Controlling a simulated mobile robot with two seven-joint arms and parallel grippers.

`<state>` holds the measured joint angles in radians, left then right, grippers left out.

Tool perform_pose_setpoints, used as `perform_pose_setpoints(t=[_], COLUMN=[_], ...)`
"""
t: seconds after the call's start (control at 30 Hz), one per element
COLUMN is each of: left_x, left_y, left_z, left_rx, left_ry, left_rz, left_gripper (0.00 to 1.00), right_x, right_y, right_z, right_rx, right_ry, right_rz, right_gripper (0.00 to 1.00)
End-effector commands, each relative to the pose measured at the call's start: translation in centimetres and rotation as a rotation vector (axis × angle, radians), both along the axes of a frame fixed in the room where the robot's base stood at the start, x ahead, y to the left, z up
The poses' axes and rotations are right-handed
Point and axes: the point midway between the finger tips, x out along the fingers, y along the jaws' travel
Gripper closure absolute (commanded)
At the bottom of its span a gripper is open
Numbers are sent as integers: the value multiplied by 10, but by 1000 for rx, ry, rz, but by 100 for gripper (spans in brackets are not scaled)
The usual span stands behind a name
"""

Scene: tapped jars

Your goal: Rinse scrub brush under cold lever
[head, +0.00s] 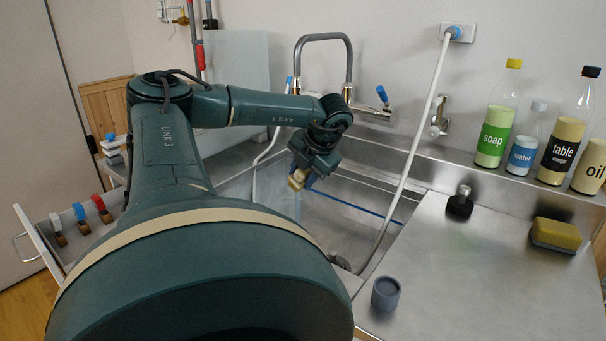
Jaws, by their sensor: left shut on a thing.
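My left gripper (304,173) is over the sink basin (348,203), below the tap. It is shut on a small beige block-like piece, which I take for the scrub brush (297,180); the gripper hides the rest of it. The grey arched tap (323,37) stands against the wall behind my arm. A blue-tipped lever (382,95) sticks up at its right side, and another blue tip (289,83) shows at its left. A faint pale patch lies below the gripper; I cannot tell if it is running water. My right gripper is out of view.
A white hose (408,155) crosses down to the basin's right edge. On the steel counter (470,270) stand a grey cup (385,293), a black-based stopper (460,203) and a yellow sponge (555,235). Labelled bottles (495,135) line the back ledge.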

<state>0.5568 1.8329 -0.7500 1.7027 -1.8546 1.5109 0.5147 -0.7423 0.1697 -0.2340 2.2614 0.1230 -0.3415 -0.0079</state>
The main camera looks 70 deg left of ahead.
Motion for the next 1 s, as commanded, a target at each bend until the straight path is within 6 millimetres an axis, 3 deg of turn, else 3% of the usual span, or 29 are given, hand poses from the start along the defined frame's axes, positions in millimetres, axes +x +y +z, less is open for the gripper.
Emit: perform_pose_setpoints(t=[0.7,1.0], left_x=[-18,-20], left_y=[-42,-46], left_z=[37,40], left_rx=[1,0], left_ry=[0,0], left_rz=[0,0], left_gripper=[87,87], right_x=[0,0], right_y=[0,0], right_z=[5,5], right_rx=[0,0], right_ry=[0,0], right_rz=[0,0], right_gripper=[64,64])
